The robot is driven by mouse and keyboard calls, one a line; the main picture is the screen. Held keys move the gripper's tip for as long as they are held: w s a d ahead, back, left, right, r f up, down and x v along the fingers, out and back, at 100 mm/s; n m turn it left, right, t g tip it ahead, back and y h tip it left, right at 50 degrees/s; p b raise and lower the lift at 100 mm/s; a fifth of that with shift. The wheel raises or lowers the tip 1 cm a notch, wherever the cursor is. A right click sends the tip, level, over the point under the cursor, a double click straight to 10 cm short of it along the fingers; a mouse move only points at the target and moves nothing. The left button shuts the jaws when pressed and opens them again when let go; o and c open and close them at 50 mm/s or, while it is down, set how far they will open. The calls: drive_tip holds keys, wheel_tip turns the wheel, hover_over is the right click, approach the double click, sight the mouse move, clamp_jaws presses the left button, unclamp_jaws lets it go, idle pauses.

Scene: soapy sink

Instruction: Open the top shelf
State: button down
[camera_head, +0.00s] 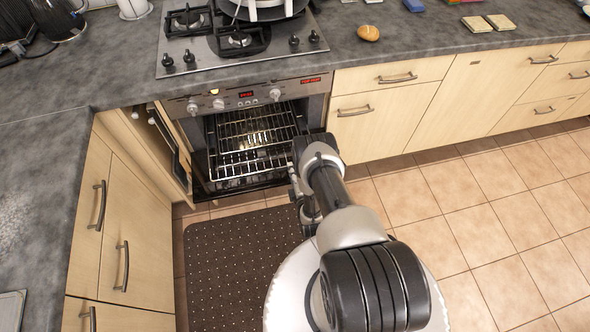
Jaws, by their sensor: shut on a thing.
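The oven (190,109) stands open under the cooktop. A wire top rack (252,128) shows inside it, with more wire bars (250,165) lower down. My arm reaches from the bottom of the picture to the oven's right front side. My gripper (296,182) is at the front right of the racks, mostly hidden by my wrist. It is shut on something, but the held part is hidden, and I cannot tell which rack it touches.
An open door (170,140) stands at the oven's left side, beside the left cabinets (120,225). A dotted dark mat (235,255) lies in front of the oven. Cream cabinets (390,110) line the right. The tiled floor (480,230) at right is clear.

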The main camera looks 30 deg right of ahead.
idle(0.3)
drive_tip(key=c, duration=1.7)
unclamp_jaws()
drive_tip(key=v, duration=0.7)
drive_tip(key=shift+s, duration=0.2)
